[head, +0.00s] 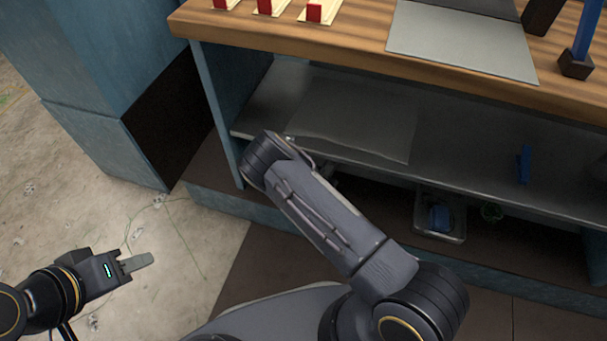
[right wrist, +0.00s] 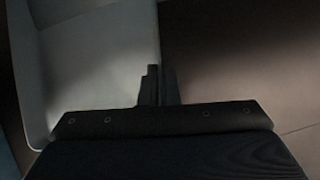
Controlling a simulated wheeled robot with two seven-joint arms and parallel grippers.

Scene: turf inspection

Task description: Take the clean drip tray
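A pale grey tray with a raised, rounded rim (right wrist: 85,70) fills the left of the right wrist view; I take it for the drip tray. My right gripper (right wrist: 158,75) has its fingers close together at the tray's straight edge, one each side, and looks shut on it. That view is dark. In the head view my right arm hides this gripper and the tray. My left gripper (head: 137,263) is at the lower left over the floor, apart from everything. It is seen side-on, so its opening cannot be told.
A wooden counter (head: 350,48) stands over a grey shelf (head: 460,150) with a thin sheet (head: 357,120) and a blue item (head: 524,164). Below, a small metal tray (head: 440,236) holds something blue. Blue cabinet panels (head: 110,80) stand left. The floor (head: 150,220) at left is open.

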